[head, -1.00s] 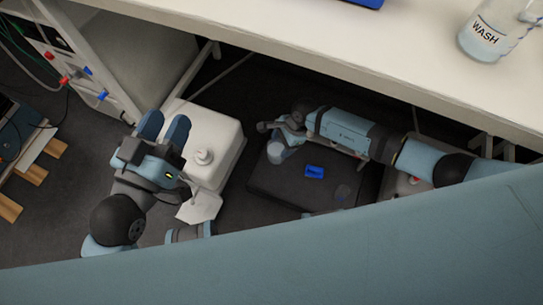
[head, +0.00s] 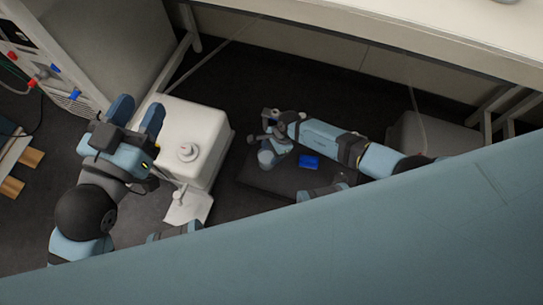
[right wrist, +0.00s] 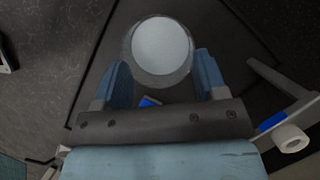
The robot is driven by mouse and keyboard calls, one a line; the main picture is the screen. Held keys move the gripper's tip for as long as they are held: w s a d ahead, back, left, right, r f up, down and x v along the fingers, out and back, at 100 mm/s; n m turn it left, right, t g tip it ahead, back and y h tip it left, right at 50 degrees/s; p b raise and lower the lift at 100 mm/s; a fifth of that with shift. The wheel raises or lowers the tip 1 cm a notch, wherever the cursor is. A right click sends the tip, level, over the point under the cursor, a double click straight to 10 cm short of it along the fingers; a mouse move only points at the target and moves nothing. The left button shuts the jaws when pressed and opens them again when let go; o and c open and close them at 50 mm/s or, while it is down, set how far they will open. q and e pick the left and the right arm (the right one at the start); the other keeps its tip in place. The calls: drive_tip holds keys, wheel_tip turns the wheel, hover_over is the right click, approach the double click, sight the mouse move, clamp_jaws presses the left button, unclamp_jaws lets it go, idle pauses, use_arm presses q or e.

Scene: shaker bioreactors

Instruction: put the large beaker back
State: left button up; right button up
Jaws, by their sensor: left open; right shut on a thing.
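The large beaker is a clear round vessel with pale contents. In the right wrist view the beaker (right wrist: 160,45) is seen from above, between the blue fingertips of my right gripper (right wrist: 165,77). In the head view the right gripper (head: 268,143) is small and partly covers the beaker (head: 267,159), over the far left part of a dark platform (head: 260,180). My right gripper is shut on the beaker; whether its base touches the platform I cannot tell. My left gripper (head: 137,113) is open and empty, beside a white container.
The white container (head: 208,123) with a round cap stands between my arms. A small blue object (head: 308,162) lies on the platform near the beaker. A pale bench (head: 440,35) runs along the back. Dark floor lies behind the platform.

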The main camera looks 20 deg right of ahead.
sight(272, 155)
wheel_tip(272, 155, down, 3)
drive_tip(key=shift+f+b, duration=0.15)
drive_tip(key=shift+b, duration=0.65)
drive_tip(key=shift+f, duration=0.25)
drive_tip(key=shift+r, duration=0.1)
drive_tip(key=o, duration=1.4)
use_arm(q)
drive_tip(key=shift+w+a+r+m+t, duration=0.15)
drive_tip(key=shift+w+a+m+t, duration=0.2)
drive_tip(key=shift+m, duration=0.45)
use_arm(e)
drive_tip(key=shift+r, duration=0.25)
use_arm(q)
drive_tip(key=s+d+n+g+p, duration=0.1)
drive_tip(key=n+p, duration=0.1)
drive_tip(key=p, duration=0.1)
drive_tip(key=s+d+n+g+p, duration=0.1)
drive_tip(key=s+n+p, duration=0.1)
drive_tip(key=p, duration=0.1)
drive_tip(key=shift+f, duration=0.2)
use_arm(e)
drive_tip(key=v, duration=1.1)
drive_tip(key=shift+d+r, duration=0.1)
drive_tip(key=shift+r, duration=0.2)
